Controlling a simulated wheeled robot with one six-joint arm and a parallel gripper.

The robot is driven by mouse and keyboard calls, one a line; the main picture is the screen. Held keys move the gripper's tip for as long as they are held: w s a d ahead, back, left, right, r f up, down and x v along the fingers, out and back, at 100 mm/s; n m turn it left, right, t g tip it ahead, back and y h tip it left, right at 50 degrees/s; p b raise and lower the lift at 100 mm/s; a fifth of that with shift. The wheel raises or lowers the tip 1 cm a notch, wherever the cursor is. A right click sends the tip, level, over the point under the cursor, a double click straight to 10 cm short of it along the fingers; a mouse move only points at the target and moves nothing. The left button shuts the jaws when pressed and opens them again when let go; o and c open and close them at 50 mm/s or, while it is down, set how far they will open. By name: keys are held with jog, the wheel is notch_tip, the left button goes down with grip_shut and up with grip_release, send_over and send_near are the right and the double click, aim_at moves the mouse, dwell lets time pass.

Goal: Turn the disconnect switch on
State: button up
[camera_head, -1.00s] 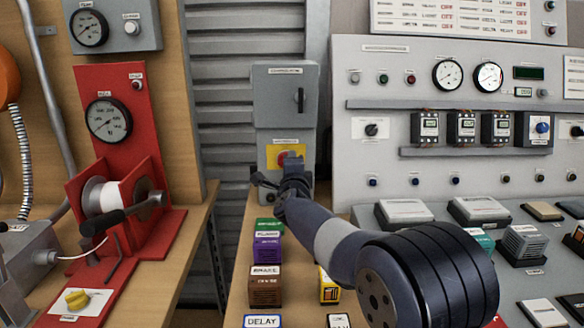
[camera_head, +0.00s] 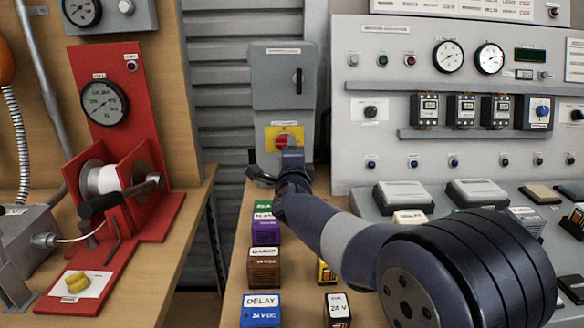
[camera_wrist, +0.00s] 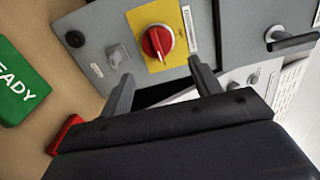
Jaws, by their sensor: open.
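A red rotary switch (camera_head: 284,141) sits on a yellow plate on the lower part of a grey box. It also shows in the wrist view (camera_wrist: 157,42), with its grip bar running roughly up and down in that picture. Its small labels are too blurred to read. My gripper (camera_head: 276,167) is just below the switch in the head view and hides the lower front of the box. In the wrist view my gripper (camera_wrist: 162,88) is open and empty, its two fingers apart. The switch lies beyond the fingertips, not between them.
A black handle (camera_head: 299,81) is on the upper grey door. Below my arm stand labelled blocks: brown (camera_head: 264,268), blue (camera_head: 261,311) and black (camera_head: 338,309). A red gauge stand (camera_head: 105,120) is left, a control panel (camera_head: 395,75) right. A green block (camera_wrist: 20,80) is near my gripper.

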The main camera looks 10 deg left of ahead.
aim_at(285, 144)
jog(key=shift+v, duration=2.8)
jog(key=shift+w, duration=0.1)
jog(key=x, duration=1)
jog(key=shift+w+p, duration=0.3)
jog(key=shift+a, duration=0.1)
